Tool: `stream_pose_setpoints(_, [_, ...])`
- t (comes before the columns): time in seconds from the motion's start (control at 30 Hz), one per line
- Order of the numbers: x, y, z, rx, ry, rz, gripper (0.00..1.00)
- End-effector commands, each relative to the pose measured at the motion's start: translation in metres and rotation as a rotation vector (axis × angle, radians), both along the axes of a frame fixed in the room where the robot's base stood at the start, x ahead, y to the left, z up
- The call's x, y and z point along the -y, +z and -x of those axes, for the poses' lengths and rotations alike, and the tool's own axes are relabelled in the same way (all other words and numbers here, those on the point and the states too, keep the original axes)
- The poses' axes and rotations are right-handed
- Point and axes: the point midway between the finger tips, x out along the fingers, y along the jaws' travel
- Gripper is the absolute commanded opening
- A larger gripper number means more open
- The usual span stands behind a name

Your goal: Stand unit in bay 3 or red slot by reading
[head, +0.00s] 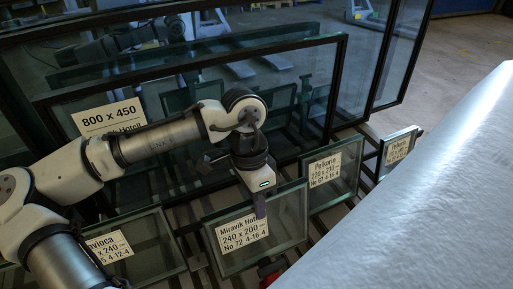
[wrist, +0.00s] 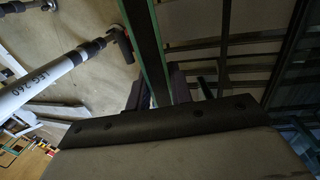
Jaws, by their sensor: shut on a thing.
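My gripper (head: 260,205) points down at the top edge of a small glass unit (head: 284,232) labelled "Miravik Hot…, 240 x 200, No 72 4-16-4". It is shut on that edge. The unit is roughly upright, slightly tilted in the picture, and its label faces the head camera. Its lower edge is close to dark slats; I cannot tell whether it touches them. In the wrist view, the unit (wrist: 150,50) shows as a dark edge with green glass lines running between the fingers of my gripper (wrist: 168,95). A small red patch (head: 271,268) shows below the unit.
A Pelkorin unit (head: 345,180) stands right, with another labelled unit (head: 397,150) beyond. A partly covered unit (head: 155,245) stands left. A large framed pane (head: 315,85) marked 800 x 450 stands behind. A white surface (head: 430,220) fills the right. Dark slats separate the units.

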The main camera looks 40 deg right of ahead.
Motion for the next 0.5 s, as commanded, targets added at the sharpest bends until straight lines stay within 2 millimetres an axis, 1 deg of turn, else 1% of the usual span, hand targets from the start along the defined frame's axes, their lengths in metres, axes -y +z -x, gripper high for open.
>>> stream_pose_setpoints(0.5, [0.01, -0.021, -0.035, 0.005, 0.004, 0.002, 0.0])
